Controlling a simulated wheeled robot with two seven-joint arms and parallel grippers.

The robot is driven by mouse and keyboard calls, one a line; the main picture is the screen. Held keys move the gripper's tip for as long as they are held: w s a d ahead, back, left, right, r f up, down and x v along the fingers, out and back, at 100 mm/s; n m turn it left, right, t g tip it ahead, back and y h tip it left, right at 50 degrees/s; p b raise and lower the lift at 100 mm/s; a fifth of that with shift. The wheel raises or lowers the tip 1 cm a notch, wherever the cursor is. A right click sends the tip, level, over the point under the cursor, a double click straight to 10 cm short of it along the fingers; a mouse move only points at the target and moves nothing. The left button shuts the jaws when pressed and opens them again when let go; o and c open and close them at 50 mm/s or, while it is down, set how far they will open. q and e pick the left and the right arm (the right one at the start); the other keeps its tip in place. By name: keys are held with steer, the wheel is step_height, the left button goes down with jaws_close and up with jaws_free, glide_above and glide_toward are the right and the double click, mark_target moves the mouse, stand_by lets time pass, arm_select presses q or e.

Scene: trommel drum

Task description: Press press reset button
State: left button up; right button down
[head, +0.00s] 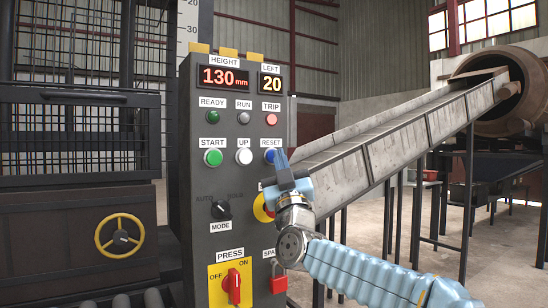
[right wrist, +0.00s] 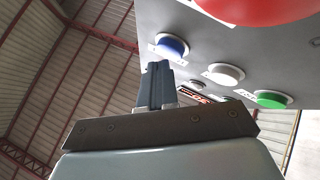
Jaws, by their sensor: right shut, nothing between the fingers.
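The blue RESET button (head: 269,156) is on the grey control panel (head: 185,130), under the red TRIP lamp (head: 271,119). My right gripper (head: 281,158) is shut and empty, with its fingertips at the button's right edge in the head view, partly covering it. In the right wrist view the closed fingers (right wrist: 157,66) point toward the blue button (right wrist: 172,45), their tips just short of it in the picture. I cannot tell whether they touch it. My left gripper is not in view.
White UP (head: 244,156) and green START (head: 213,157) buttons sit left of RESET. A mostly hidden yellow-backed control (head: 262,208), a PRESS switch (head: 232,286) and a red SPARE switch (head: 278,278) are below. A conveyor chute (head: 400,130) rises at the right.

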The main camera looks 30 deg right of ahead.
steer(key=shift+w, duration=0.45)
stand_by(0.3)
steer(key=shift+s, duration=0.1)
steer(key=shift+s+b, duration=0.65)
steer(key=shift+s, duration=0.1)
